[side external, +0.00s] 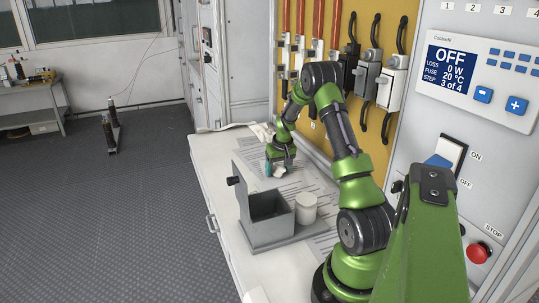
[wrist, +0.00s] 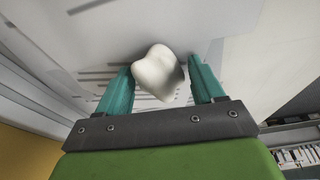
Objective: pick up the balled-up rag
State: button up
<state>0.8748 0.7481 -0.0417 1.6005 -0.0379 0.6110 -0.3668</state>
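The balled-up rag (wrist: 158,72) is a white, lumpy ball in the wrist view, between the two teal fingers of my gripper (wrist: 162,68). Its left side appears close to or against the left finger. A narrow gap shows between it and the right finger. In the side view my gripper (side external: 280,171) points down, low over papers on the white bench. A small pale bit of the rag (side external: 279,172) shows between the fingers; the rest is hidden. I cannot tell from the side view whether the rag touches the papers.
A grey open-topped metal box (side external: 270,231) stands on the bench in front of my gripper, with a white cylinder (side external: 306,208) beside it. A crumpled pale cloth (side external: 262,131) lies at the far end. A panel with hanging fuse holders (side external: 370,75) rises behind.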

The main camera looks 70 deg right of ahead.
aim_at(277, 165)
jog(key=c, duration=0.7)
jog(key=shift+r, duration=0.15)
jog(key=shift+r, duration=0.25)
jog(key=v, duration=0.3)
jog(key=shift+w+d+r, duration=0.1)
jog(key=shift+w+d, duration=0.05)
jog(key=shift+w, duration=0.05)
jog(key=s+a, duration=0.3)
jog(key=a, duration=0.1)
jog(key=s+a, duration=0.3)
jog(key=a, duration=0.1)
jog(key=s+a+r, duration=0.1)
jog(key=s+a, duration=0.3)
jog(key=shift+a, duration=0.1)
jog(key=shift+w, duration=0.1)
